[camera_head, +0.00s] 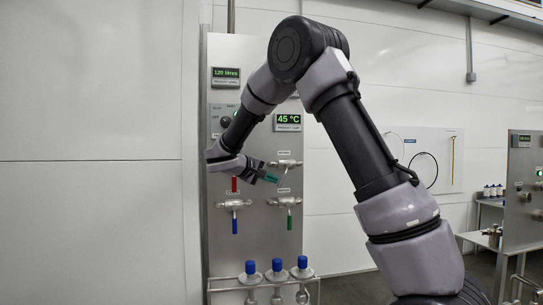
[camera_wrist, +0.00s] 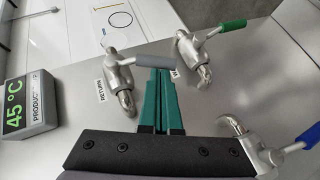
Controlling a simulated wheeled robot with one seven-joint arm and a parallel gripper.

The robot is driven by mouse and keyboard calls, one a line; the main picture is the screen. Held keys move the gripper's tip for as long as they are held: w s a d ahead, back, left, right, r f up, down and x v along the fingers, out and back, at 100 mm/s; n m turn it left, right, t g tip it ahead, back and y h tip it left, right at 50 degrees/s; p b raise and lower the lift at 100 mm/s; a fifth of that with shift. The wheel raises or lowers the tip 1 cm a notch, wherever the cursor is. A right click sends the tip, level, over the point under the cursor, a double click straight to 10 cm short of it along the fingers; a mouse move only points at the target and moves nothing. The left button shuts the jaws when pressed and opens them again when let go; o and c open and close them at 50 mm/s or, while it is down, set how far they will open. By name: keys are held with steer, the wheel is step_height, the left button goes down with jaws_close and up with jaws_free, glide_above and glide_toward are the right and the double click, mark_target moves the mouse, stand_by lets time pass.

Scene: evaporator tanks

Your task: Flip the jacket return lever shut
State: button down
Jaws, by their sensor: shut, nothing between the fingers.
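The valve labelled RETURN (camera_wrist: 118,68) is on the steel panel in the wrist view, with a grey-handled lever (camera_wrist: 155,61) extending to the right there. In the head view this valve (camera_head: 288,163) sits below the 45 °C display; its lever is hard to make out behind my gripper. My gripper (camera_head: 270,178) is shut and empty, reaching in from the left. In the wrist view its teal fingers (camera_wrist: 160,74) end right at the grey handle, overlapping it in the picture; I cannot tell whether they touch it.
A green-handled valve (camera_head: 287,202) is below the return valve. A blue-handled valve (camera_head: 235,205) is lower left, under a red handle (camera_head: 234,184). Blue-capped sample bottles (camera_head: 276,267) stand in a rack below. The 45 °C display (camera_wrist: 27,103) juts from the panel.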

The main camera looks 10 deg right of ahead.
steer(key=d+f+n+t+h, duration=0.1)
steer(key=d+f+h, duration=0.1)
steer(key=h, duration=0.1)
steer(key=shift+f+n, duration=0.1)
steer(key=shift+n, duration=0.3)
steer(key=shift+d+f, duration=0.2)
steer(key=shift+d, duration=0.3)
steer(key=shift+w+a, duration=0.1)
steer(key=shift+a, duration=0.2)
glide_toward(279, 186)
steer(key=a, duration=0.4)
steer(key=shift+w+d+f, duration=0.15)
steer(key=shift+w+f, duration=0.1)
steer(key=shift+f, duration=0.25)
